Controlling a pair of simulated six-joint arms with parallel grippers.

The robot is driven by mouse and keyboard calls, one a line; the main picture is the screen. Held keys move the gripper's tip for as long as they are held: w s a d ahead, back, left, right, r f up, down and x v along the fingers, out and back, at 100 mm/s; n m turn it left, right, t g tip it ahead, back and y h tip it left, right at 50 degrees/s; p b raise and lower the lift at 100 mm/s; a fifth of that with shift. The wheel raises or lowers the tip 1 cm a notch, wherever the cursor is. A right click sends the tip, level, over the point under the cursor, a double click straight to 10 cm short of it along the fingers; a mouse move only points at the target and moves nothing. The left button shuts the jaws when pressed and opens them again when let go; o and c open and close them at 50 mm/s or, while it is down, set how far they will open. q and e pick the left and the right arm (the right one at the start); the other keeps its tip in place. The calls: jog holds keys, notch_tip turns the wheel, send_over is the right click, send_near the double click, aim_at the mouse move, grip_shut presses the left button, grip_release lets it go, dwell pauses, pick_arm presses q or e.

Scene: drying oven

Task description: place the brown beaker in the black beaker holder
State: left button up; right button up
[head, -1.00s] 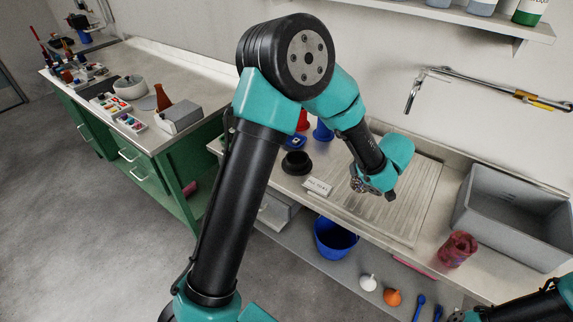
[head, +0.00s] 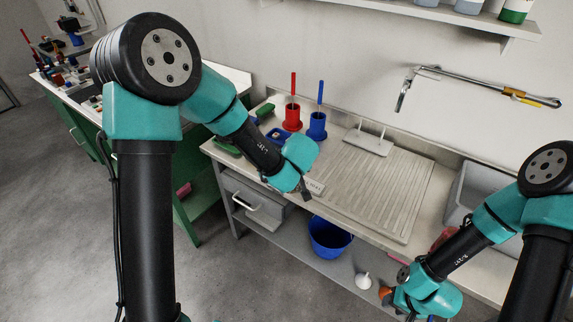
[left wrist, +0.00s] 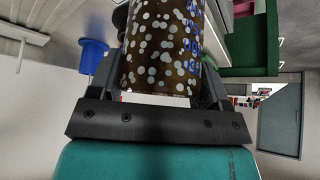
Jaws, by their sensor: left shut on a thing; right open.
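The brown beaker (left wrist: 163,45), dark with white spots and blue lettering, fills the middle of the left wrist view. My left gripper (head: 305,192) is shut on it; in the head view the wrist is over the left part of the bench and hides the beaker. The black beaker holder is hidden behind my left arm in the head view. A dark round shape at the top of the left wrist view may be it, but I cannot tell. My right gripper (head: 408,314) is open at the bottom edge of the head view, its fingers mostly cut off.
A red holder (head: 292,118) and a blue holder (head: 317,126) stand at the back of the bench. A white rack (head: 368,141) stands behind the ribbed draining board (head: 385,195). A blue bucket (head: 330,238) and a white funnel (head: 363,281) are on the lower shelf.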

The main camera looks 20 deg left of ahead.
pick_arm(q)
jog(key=shift+w, duration=0.1)
jog(key=w+a, duration=0.2)
jog(key=w, duration=0.5)
jog(key=w+a+f, duration=0.1)
jog(key=w+a, duration=0.1)
jog(key=w, duration=0.6)
jog(key=shift+a+f, duration=0.2)
jog(key=shift+f, duration=0.05)
jog(key=shift+w, duration=0.1)
jog(key=shift+f, duration=1.75)
jog(key=shift+f, duration=0.15)
jog(key=o, duration=1)
jog(key=shift+o, duration=0.2)
